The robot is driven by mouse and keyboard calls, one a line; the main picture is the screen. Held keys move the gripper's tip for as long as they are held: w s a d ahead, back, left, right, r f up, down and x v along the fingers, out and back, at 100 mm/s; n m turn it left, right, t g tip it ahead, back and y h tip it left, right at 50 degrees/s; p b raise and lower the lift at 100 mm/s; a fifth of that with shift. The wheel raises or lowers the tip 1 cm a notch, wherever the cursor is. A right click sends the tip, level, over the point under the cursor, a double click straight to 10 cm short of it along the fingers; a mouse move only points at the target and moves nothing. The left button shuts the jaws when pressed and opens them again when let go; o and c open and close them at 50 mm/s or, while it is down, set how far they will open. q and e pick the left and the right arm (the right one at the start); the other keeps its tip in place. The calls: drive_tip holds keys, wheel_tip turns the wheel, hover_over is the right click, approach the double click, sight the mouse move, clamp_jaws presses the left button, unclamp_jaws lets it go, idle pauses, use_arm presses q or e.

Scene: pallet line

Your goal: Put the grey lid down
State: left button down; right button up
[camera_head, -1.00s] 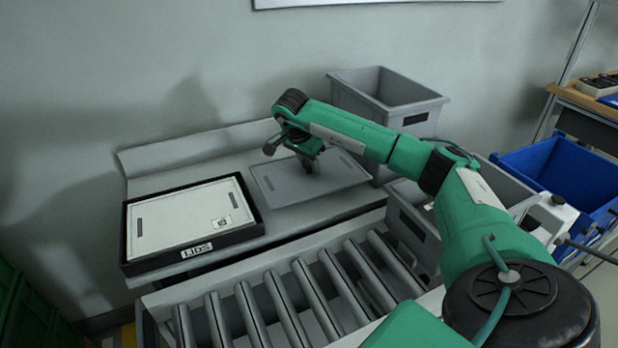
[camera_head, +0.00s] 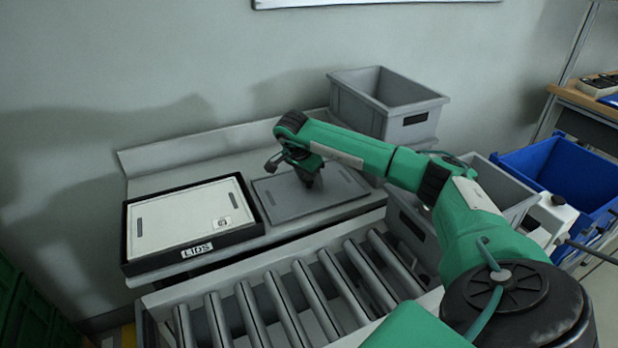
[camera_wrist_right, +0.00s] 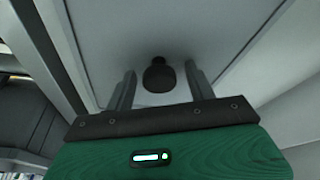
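The grey lid (camera_head: 285,198) lies flat on the grey shelf, just right of the black-rimmed tray marked LIDS. My right gripper (camera_head: 308,184) is over the middle of the lid, pointing down. In the right wrist view the lid (camera_wrist_right: 105,30) fills much of the picture, with its dark knob (camera_wrist_right: 158,76) standing up. The two fingers of my right gripper (camera_wrist_right: 160,88) are apart, one on each side of the knob, with a visible gap on both sides. My left gripper is not in view.
The LIDS tray (camera_head: 127,236) holds a pale lid (camera_head: 180,218). A grey crate (camera_head: 362,107) stands behind on the right, with more grey crates below it. The roller conveyor (camera_head: 270,310) runs in front and is empty. A blue bin (camera_head: 570,175) is at the far right.

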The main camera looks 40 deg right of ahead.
sight(300, 192)
drive_tip(key=shift+a+r, duration=0.15)
drive_tip(key=shift+r, duration=0.45)
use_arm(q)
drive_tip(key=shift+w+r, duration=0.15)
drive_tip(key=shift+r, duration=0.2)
use_arm(e)
drive_tip(key=v, duration=1.1)
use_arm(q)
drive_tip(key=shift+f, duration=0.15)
use_arm(e)
drive_tip(key=shift+r, duration=0.15)
